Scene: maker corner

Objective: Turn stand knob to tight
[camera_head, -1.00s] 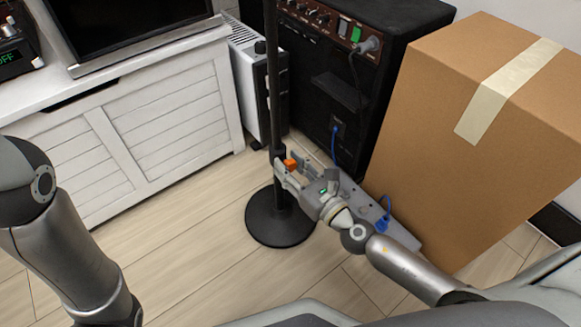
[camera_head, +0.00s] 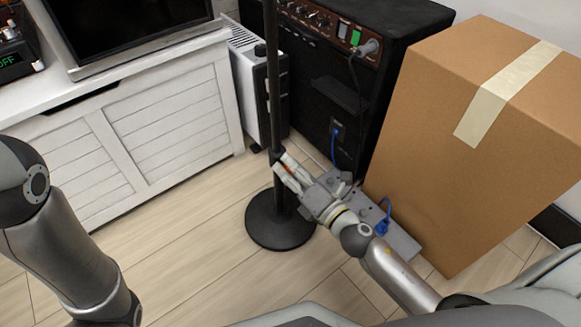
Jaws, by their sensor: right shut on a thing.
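The black stand has a round base (camera_head: 279,226) on the floor and an upright pole (camera_head: 273,80) that rises out of the top of the view. My right gripper (camera_head: 280,163) is at the pole, a little above the base, and is shut on the stand knob. The knob is hidden by the gripper's fingers in this view, so its turn position cannot be seen. My left arm (camera_head: 68,250) comes in at the left; its gripper is out of the frame.
A black amplifier (camera_head: 395,50) with cables stands behind the pole. A grey pedal box (camera_head: 402,240) lies under my right arm. A large cardboard box (camera_head: 430,110) stands at the right, and a white cabinet (camera_head: 160,110) at the left. The floor left of the base is clear.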

